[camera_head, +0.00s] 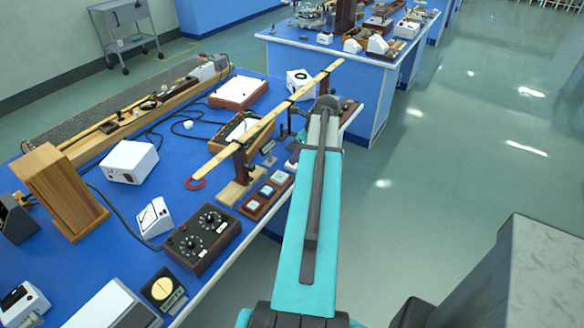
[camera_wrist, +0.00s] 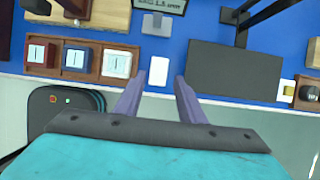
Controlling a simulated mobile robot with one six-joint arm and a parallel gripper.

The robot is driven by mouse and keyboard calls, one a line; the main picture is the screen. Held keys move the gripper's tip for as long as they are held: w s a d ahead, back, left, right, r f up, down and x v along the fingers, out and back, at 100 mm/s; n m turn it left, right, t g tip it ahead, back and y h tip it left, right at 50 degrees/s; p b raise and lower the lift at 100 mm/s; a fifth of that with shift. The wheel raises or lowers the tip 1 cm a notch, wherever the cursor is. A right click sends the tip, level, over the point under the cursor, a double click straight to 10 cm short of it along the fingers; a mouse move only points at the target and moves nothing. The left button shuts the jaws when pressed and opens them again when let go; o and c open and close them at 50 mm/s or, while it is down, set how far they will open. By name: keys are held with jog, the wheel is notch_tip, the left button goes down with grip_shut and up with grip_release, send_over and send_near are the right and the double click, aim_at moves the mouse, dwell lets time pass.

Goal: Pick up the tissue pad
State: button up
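A small white rectangular pad (camera_wrist: 159,71), which looks like the tissue pad, lies flat on the blue bench near its front edge in the wrist view. My gripper (camera_wrist: 158,80) is open, with its two purple-grey fingers apart. The pad shows between and just beyond the fingertips, and nothing is held. How high the fingers are above the pad cannot be told. In the head view my arm reaches over the bench edge and hides the gripper; I cannot make out the pad there.
Left of the pad stands a wooden tray (camera_wrist: 97,76) with red, blue and white blocks, also in the head view (camera_head: 250,207). A dark grey plate (camera_wrist: 234,72) lies to the right. A long wooden bar (camera_head: 265,122) rises over the bench.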

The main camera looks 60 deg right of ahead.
jog(key=shift+f, duration=0.1)
jog(key=shift+p+x, duration=1.05)
jog(key=shift+x, duration=1.45)
jog(key=shift+a, duration=0.1)
jog(key=c, duration=0.8)
jog(key=shift+r+b, duration=0.75)
jog(key=shift+r, duration=0.85)
jog(key=s+a+r+b, duration=0.1)
jog(key=s+a+b, duration=0.1)
jog(key=s, duration=0.5)
jog(key=s+a+b, duration=0.1)
jog(key=s+a, duration=0.4)
jog(key=s, duration=0.2)
jog(key=shift+a+r+b, duration=0.25)
jog(key=shift+r+b, duration=0.15)
